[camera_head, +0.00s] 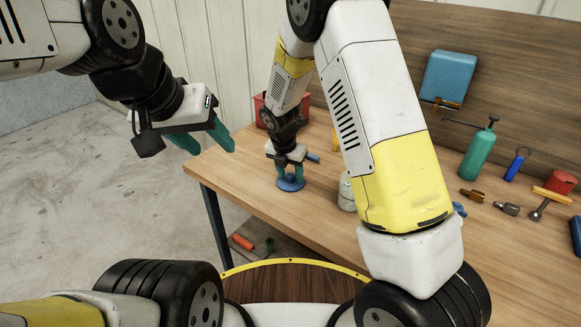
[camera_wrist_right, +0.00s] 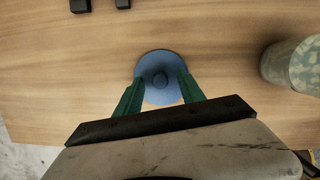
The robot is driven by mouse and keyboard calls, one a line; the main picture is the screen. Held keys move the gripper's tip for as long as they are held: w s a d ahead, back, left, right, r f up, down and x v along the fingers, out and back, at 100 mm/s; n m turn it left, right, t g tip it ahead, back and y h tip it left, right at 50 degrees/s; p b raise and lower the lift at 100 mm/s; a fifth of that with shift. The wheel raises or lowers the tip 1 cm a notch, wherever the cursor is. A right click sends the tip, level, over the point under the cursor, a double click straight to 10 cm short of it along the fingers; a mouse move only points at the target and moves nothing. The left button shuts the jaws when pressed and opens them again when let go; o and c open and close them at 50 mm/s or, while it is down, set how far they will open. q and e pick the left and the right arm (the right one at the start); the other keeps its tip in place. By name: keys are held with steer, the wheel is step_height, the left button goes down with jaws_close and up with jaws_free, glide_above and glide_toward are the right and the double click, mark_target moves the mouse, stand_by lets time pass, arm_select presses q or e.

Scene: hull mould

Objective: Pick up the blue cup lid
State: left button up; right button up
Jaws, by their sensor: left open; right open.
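The blue cup lid (camera_head: 291,185) lies on the wooden table near its left end. In the right wrist view the lid (camera_wrist_right: 159,62) is a round blue disc with a raised knob in its middle. My right gripper (camera_head: 290,174) is directly over the lid, pointing down. Its green fingers (camera_wrist_right: 160,82) are open, one on each side of the knob. I cannot tell whether the fingers touch the lid. My left gripper (camera_head: 229,146) is open and empty, in the air left of the table.
A pale mottled cylinder (camera_wrist_right: 294,65) stands right of the lid; it is partly behind my arm in the head view (camera_head: 346,193). A red bin (camera_head: 262,108) is behind my right gripper. Table (camera_head: 240,172) left of the lid is clear.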

steer(key=shift+f, duration=0.1)
steer(key=shift+c, duration=0.3)
jaws_close()
